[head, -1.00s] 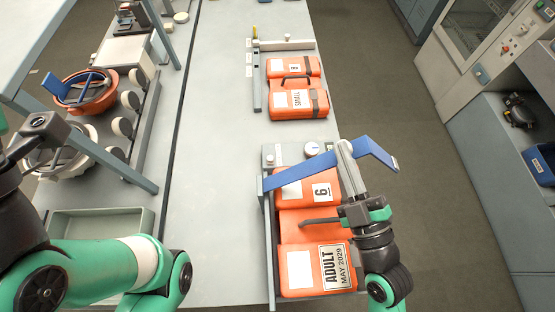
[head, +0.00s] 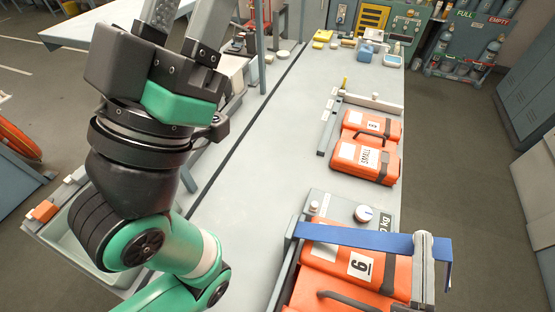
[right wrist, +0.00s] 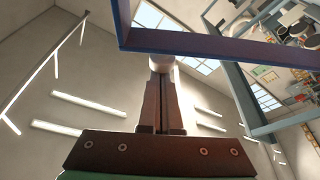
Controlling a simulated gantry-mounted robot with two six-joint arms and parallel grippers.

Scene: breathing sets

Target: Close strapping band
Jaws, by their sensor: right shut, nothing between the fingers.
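The blue strapping band (head: 350,237) runs across the top of the near orange set (head: 335,258), from the left rail to the right side. Its free end (head: 447,268) bends downward past the right edge. My right gripper (head: 424,238) is shut and empty, with its fingertips up against the band near that bend. The right wrist view shows the band (right wrist: 200,44) crossing just beyond the fingertips (right wrist: 162,64); whether they touch is unclear. My left gripper (head: 183,12) is raised at the upper left, fingers apart and empty, tips cut off by the frame.
A smaller orange set (head: 365,160) sits farther back on the long grey table (head: 250,190). A dial (head: 366,213) stands behind the near set. Small yellow and blue items (head: 366,55) are at the far end. The table's middle is clear.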

